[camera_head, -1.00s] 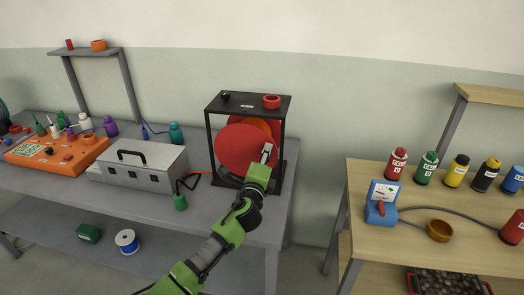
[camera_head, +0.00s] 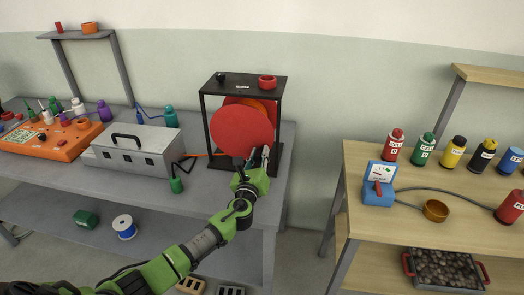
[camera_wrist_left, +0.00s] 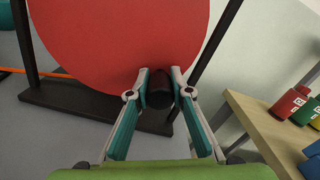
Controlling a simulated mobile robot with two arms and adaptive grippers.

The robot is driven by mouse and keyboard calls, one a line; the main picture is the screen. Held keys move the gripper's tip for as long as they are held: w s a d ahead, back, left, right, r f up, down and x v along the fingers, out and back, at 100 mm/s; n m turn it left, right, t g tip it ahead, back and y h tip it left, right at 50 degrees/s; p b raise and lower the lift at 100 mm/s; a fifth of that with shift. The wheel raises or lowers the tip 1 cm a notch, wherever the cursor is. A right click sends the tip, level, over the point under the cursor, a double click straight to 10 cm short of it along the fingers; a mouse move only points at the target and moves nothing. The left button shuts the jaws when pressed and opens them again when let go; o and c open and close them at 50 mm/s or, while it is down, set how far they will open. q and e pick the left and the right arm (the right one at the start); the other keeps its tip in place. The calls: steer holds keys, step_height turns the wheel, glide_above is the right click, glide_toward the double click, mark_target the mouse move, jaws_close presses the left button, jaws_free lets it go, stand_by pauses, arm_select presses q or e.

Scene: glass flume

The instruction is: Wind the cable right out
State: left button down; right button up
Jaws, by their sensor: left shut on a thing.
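A red reel disc (camera_head: 241,133) stands upright inside a black open frame (camera_head: 206,125) on the grey bench; it also fills the top of the left wrist view (camera_wrist_left: 120,40). Orange cable (camera_head: 208,155) shows at the frame's left side and runs left along the bench. My left gripper (camera_head: 256,160) is at the disc's lower right. In the left wrist view its fingers (camera_wrist_left: 160,90) are shut on a dark round handle (camera_wrist_left: 159,96) in front of the disc's lower edge. How much cable is on the reel is hidden behind the disc. My right gripper is not in view.
A wooden table (camera_head: 390,235) with bottles stands right, across a gap.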

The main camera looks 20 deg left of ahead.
arm_select(q)
steer(key=shift+s+a+f+m, duration=0.1)
steer(key=shift+a+f+m, duration=0.25)
steer(key=shift+m, duration=0.3)
steer(key=shift+s+a+f+m, duration=0.1)
steer(key=shift+a+f+m, duration=0.1)
steer(key=shift+f+m, duration=0.35)
steer(key=c, duration=1.8)
jaws_free()
steer(key=shift+r, duration=0.1)
steer(key=v, duration=1.2)
